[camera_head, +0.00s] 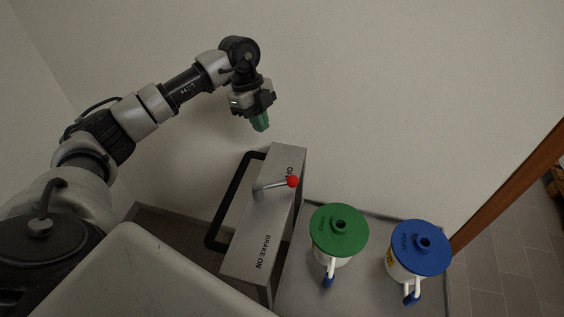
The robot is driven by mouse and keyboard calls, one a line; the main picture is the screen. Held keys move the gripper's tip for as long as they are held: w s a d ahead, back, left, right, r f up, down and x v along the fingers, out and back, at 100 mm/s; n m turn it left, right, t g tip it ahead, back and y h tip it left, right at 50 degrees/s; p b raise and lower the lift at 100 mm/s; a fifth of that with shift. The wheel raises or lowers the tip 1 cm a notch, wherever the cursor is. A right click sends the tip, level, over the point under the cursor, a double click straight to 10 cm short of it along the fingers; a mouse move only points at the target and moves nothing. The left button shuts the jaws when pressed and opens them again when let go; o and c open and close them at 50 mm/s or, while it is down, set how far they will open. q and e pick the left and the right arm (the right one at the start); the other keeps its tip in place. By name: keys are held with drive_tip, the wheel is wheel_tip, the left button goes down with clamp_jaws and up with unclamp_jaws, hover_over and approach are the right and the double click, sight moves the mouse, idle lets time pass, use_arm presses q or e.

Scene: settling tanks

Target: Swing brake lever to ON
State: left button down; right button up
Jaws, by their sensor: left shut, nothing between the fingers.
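The brake lever (272,186) is a grey arm with a red ball knob (293,181), on top of a grey metal box (251,232). The lever points to the right, across the box. "BRAKE ON" is lettered at the near end of the box, and lettering starting with "O" is partly covered at the far end. My left gripper (261,124) is shut and empty, with green fingertips, above and beyond the far end of the box, apart from the lever. My right gripper is not in view.
A green-lidded jug (339,231) and a blue-lidded jug (419,247) stand on a grey surface (300,290) right of the box. A black bar handle (224,208) runs along the box's left side. A plain wall lies behind.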

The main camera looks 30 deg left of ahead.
use_arm(q)
drive_tip(key=p+x, duration=0.3)
drive_tip(key=x, duration=0.6)
drive_tip(key=shift+d+f, duration=0.1)
drive_tip(key=shift+f, duration=0.05)
drive_tip(key=d+p, duration=0.1)
drive_tip(key=d+f, duration=0.1)
drive_tip(key=d, duration=0.1)
drive_tip(key=shift+s+p, duration=0.25)
drive_tip(key=shift+p, duration=0.1)
drive_tip(key=shift+s+d+f, duration=0.1)
drive_tip(key=shift+d+f, duration=0.15)
drive_tip(key=shift+d, duration=0.25)
